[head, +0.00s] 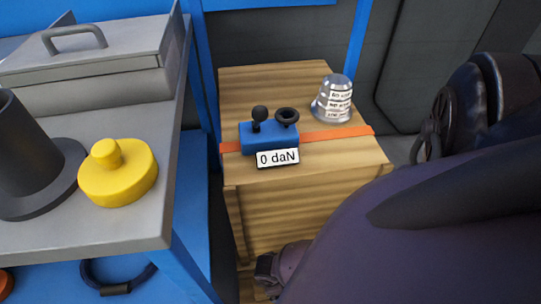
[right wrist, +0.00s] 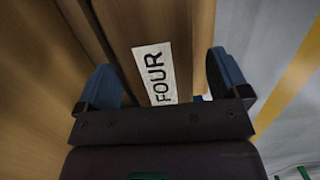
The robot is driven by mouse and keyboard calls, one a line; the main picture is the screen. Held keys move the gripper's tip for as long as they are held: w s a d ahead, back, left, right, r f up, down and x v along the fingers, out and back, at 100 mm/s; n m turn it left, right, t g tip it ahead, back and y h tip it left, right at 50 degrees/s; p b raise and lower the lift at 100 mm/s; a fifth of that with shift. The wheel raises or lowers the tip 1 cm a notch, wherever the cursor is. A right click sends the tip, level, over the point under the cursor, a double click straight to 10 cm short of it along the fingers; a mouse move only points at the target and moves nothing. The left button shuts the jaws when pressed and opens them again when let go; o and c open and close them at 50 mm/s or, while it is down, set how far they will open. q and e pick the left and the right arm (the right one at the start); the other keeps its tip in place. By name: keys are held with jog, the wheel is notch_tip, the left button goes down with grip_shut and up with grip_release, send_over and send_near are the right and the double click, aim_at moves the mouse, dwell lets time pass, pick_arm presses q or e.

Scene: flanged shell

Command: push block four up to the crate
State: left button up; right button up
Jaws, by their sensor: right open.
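The wooden crate (head: 310,215) stands in the middle of the head view with an orange strap (head: 340,134) across its top. Block four (right wrist: 190,30) is a wooden piece with a white label reading FOUR, seen in the right wrist view. My right gripper (right wrist: 167,75) is open, with one blue finger on each side of the block. I cannot tell whether the fingers touch it. In the head view my right arm reaches down to the crate's lower front and hides much there. My left gripper is not in view.
On the crate sit a blue tension device (head: 268,137) reading 0 daN and a silver labelled cap (head: 334,100). A grey bench (head: 130,225) at left holds a yellow knobbed disc (head: 118,175), a dark flanged cylinder (head: 28,160) and a grey lidded box (head: 90,80).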

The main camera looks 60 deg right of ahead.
jog(key=shift+f, duration=0.15)
jog(key=shift+c, duration=0.4)
jog(key=c, duration=1.2)
jog(key=shift+o, duration=0.2)
jog(key=shift+w+d, duration=0.1)
jog(key=shift+w, duration=0.05)
